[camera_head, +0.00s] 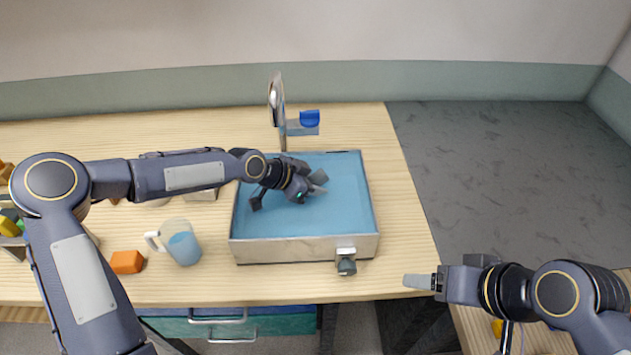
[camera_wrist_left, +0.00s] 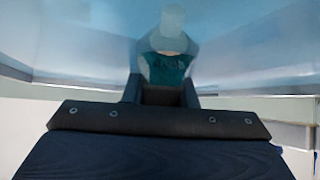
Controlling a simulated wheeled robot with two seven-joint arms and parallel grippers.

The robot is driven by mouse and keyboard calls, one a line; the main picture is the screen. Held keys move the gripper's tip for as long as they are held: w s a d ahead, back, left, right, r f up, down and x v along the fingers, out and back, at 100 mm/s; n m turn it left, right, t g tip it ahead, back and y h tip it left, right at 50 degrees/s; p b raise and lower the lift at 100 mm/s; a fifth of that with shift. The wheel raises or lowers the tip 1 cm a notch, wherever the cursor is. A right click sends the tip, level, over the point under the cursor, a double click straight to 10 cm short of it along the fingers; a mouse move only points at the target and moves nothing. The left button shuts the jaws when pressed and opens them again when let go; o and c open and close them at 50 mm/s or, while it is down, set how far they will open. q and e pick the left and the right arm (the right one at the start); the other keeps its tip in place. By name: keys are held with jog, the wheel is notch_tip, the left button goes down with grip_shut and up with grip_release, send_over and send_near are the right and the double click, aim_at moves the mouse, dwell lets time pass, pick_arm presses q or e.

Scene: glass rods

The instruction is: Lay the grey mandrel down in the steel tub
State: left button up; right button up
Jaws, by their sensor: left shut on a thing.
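The steel tub (camera_head: 305,249) stands on the wooden table and holds blue water. My left gripper (camera_head: 314,183) reaches down inside the tub from the left. In the left wrist view its fingers (camera_wrist_left: 162,92) are shut on a pale grey-and-teal piece, which I take for the grey mandrel (camera_wrist_left: 171,38). Its outline is blurred there by the blue around it, and its tilt is hard to tell. In the head view the gripper hides most of it. My right gripper (camera_head: 420,282) is at the table's front right edge, away from the tub; its jaw gap does not show.
A grey fitting (camera_head: 346,263) sticks out of the tub's front. A mug (camera_head: 184,247) with blue liquid and an orange block (camera_head: 126,262) stand left of it. The table's right strip is clear.

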pick_arm(q)
notch_tip(320, 180, down, 7)
jog(key=b, duration=0.5)
jog(key=shift+r, duration=0.15)
jog(key=o, duration=1.1)
jog(key=shift+c, duration=0.2)
jog(key=shift+r, duration=0.15)
